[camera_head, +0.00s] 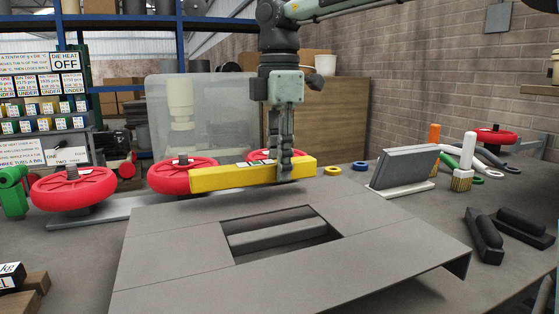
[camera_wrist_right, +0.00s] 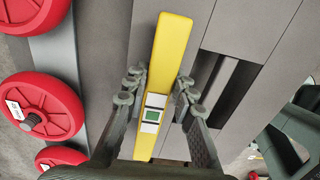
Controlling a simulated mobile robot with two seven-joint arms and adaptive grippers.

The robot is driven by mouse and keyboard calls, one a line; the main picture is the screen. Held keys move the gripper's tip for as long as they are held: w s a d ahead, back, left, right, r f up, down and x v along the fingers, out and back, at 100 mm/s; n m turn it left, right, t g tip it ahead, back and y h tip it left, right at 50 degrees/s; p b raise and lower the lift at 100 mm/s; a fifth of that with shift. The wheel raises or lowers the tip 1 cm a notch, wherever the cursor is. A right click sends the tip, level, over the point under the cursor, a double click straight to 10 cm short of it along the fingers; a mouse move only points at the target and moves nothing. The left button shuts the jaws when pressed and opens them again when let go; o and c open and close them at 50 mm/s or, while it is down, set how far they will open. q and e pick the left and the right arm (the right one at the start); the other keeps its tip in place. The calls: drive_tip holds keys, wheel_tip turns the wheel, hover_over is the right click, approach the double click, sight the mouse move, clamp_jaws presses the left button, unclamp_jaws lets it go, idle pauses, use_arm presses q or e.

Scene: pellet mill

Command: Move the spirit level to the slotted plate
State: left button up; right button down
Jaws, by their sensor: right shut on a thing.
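The spirit level is a long yellow bar (camera_head: 225,177) with a small light label area, held level above the back of the slotted plate. It also shows in the right wrist view (camera_wrist_right: 172,45), running between the fingers. My right gripper (camera_head: 284,172) comes down from above and is shut on the level right of its middle. The slotted plate (camera_head: 180,232) is a grey sheet with a rectangular opening (camera_head: 280,234) near its middle; the wrist view shows its dark slot (camera_wrist_right: 228,85) right of the level. My left gripper is not in view.
Red handwheels (camera_head: 75,184) stand on a metal rail behind and left of the plate. Blue and yellow rings (camera_head: 360,166), a grey plate stand (camera_head: 405,168), brushes (camera_head: 464,160) and black handled blocks (camera_head: 485,235) lie to the right. A translucent box (camera_head: 200,110) stands behind.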

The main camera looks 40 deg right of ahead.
drive_tip(key=shift+f, duration=0.25)
idle(0.3)
drive_tip(key=shift+f+b, duration=0.55)
drive_tip(key=shift+f, duration=0.05)
drive_tip(key=shift+f+b, duration=0.45)
drive_tip(key=shift+f, duration=0.2)
drive_tip(key=shift+f, duration=0.15)
idle(0.4)
drive_tip(key=c, duration=1.2)
unclamp_jaws()
drive_tip(key=shift+o, duration=0.4)
